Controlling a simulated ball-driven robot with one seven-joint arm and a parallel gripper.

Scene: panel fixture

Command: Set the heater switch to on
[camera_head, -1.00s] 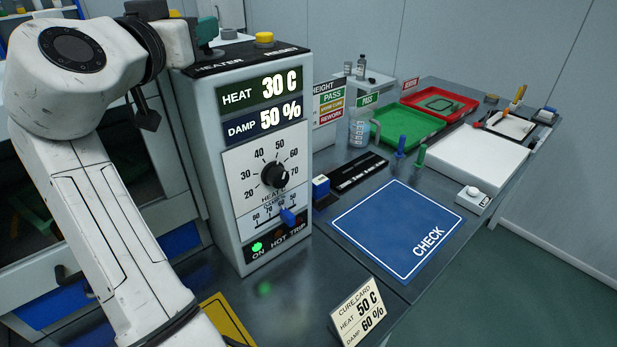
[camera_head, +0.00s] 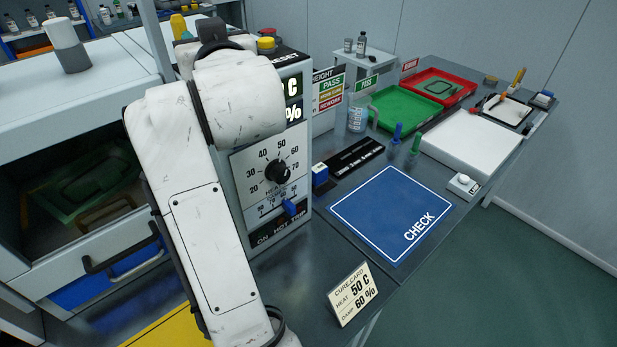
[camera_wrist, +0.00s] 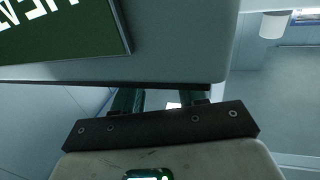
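The heater box (camera_head: 303,190) stands on the bench in the head view, partly behind my arm. Its heater switch, on the top, is hidden there. The dial (camera_head: 278,171) points near the middle of its scale, and the blue slider (camera_head: 290,207) sits below it. No green light shows at the ON mark. My gripper is hidden behind my arm in the head view. In the wrist view my gripper (camera_wrist: 163,100) shows two finger bases apart. Its tips are hidden behind the edge of the box, whose HEAT display (camera_wrist: 60,25) fills the upper left.
A cure card (camera_head: 353,294) reads 50 C and 60 %. A blue check mat (camera_head: 393,215), green tray (camera_head: 405,118) and red tray (camera_head: 445,86) lie to the right. An open-fronted cabinet (camera_head: 70,170) is at left.

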